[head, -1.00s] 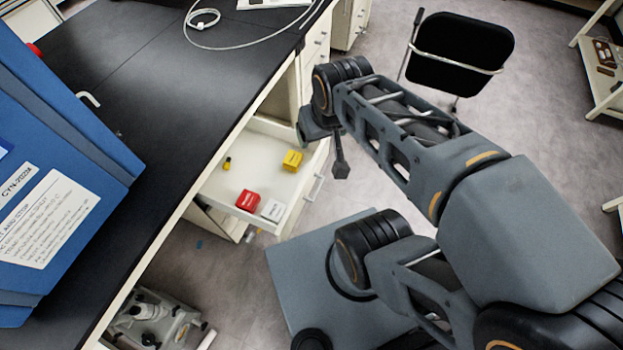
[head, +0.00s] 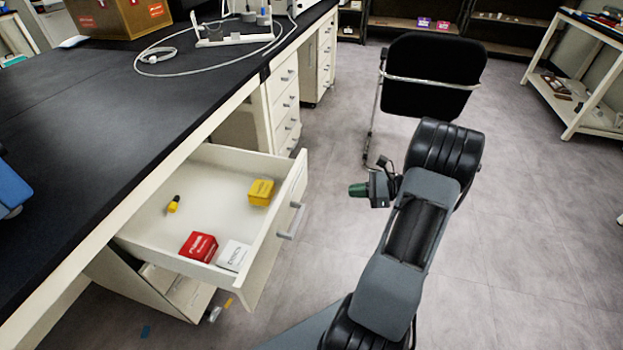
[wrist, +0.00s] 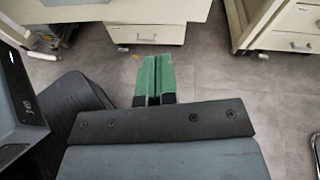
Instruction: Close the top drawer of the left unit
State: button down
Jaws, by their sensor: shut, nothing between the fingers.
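The open white drawer (head: 275,236) juts out from under the black-topped bench in the head view, with a bar handle (head: 291,221) on its front. Inside lie a yellow box (head: 261,192), a red box (head: 198,247), a white box (head: 233,256) and a small yellow-and-black item (head: 173,204). My gripper (head: 358,190) is to the right of the drawer front, apart from it, its green fingers pointing left towards it. In the wrist view, the green fingers (wrist: 154,76) are together and empty, below a pale drawer front with a handle (wrist: 147,39).
A second drawer unit (head: 286,103) stands farther along the bench. A black chair (head: 433,75) is beyond my arm. A white shelf cart (head: 575,100) stands at the right. Cable and equipment lie on the benchtop. Grey floor is clear right of my arm.

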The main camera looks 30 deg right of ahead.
notch_tip(320, 180, up, 6)
jog(key=w+d+m+t+y, duration=0.1)
jog(key=w+d+m+t, duration=0.1)
jog(key=w+t, duration=0.1)
jog(key=b, duration=0.3)
send_near(303, 158)
jog(key=shift+m, duration=0.3)
jog(key=x, duration=0.6)
jog(key=shift+d+f, duration=0.1)
jog(key=shift+f, duration=0.2)
jog(key=shift+b+x, duration=0.3)
jog(key=shift+x, duration=0.5)
jog(key=shift+r, duration=0.1)
jog(key=shift+w, duration=0.15)
